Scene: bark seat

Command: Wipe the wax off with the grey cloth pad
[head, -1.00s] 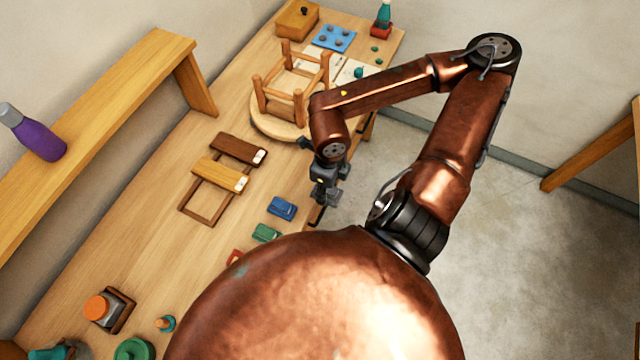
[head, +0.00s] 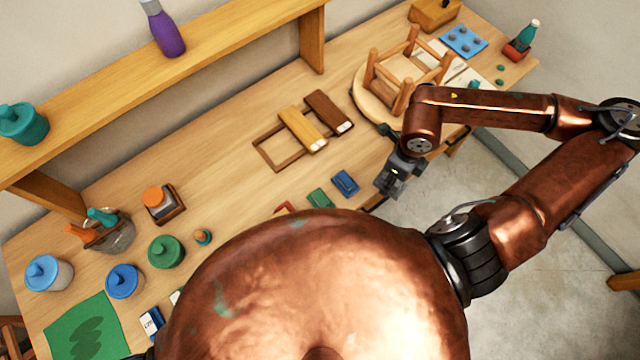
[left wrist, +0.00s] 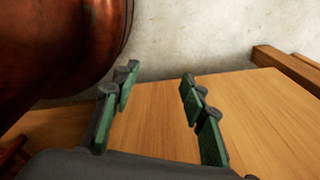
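I cannot make out a grey cloth pad or any wax for certain in these views. Small blocks in blue (head: 345,182), green (head: 320,198) and red (head: 284,208) lie along the bench's front edge; the red one is partly hidden by my body.
A raised shelf (head: 215,40) runs along the wall, with a purple bottle (head: 168,36) on it. Lidded jars (head: 125,282) and a green sheet (head: 88,330) with darker marks occupy the left end.

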